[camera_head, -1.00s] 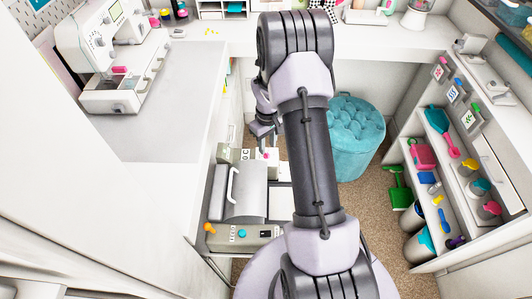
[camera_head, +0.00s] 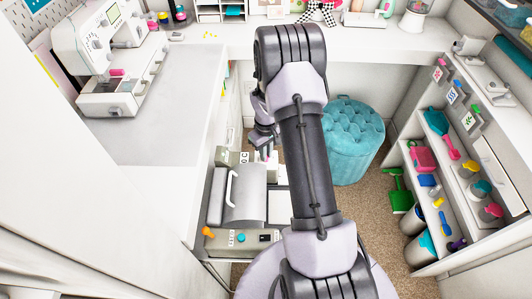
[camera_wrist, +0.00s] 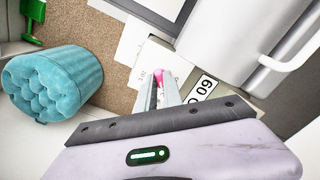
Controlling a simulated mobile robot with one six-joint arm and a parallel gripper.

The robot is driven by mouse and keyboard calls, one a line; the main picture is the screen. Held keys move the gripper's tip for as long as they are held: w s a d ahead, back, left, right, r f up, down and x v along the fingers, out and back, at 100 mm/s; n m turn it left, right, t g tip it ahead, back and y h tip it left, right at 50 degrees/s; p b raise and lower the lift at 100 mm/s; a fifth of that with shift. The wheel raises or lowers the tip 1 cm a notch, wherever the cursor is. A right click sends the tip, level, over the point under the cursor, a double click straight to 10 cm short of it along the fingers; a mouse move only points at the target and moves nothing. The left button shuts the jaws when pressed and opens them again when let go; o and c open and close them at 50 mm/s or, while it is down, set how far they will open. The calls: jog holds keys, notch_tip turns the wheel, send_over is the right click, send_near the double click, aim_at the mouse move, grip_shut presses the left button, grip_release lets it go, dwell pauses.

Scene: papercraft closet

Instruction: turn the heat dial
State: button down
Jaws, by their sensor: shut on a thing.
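The laminator-like machine (camera_head: 238,200), with a grey lid and white handle, stands on the low shelf left of my arm. At its far end is a pale block with a black-and-white label (camera_head: 244,157), which shows as digits in the wrist view (camera_wrist: 203,86). A small pink knob (camera_wrist: 158,74), seemingly the heat dial, sits beside that label. My gripper (camera_wrist: 160,88) points down at it and is shut on the pink knob, with its fingers on either side. The fingers hide part of the knob, so any pointer mark cannot be read. My gripper also shows in the head view (camera_head: 265,146).
An orange knob (camera_head: 208,232), a teal knob (camera_head: 241,238) and a black switch (camera_head: 264,238) are on the machine's near face. A teal tufted stool (camera_head: 350,140) stands right of my arm. White shelves (camera_head: 470,190) with tools line the right side.

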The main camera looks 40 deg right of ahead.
jog(key=m+b, duration=0.1)
jog(key=m, duration=0.3)
jog(key=shift+m, duration=0.4)
jog(key=shift+m+b, duration=0.9)
jog(key=shift+m, duration=1.6)
jog(key=c, duration=1.5)
grip_release()
notch_tip(320, 180, up, 18)
jog(key=p, duration=0.5)
jog(key=shift+f, duration=0.25)
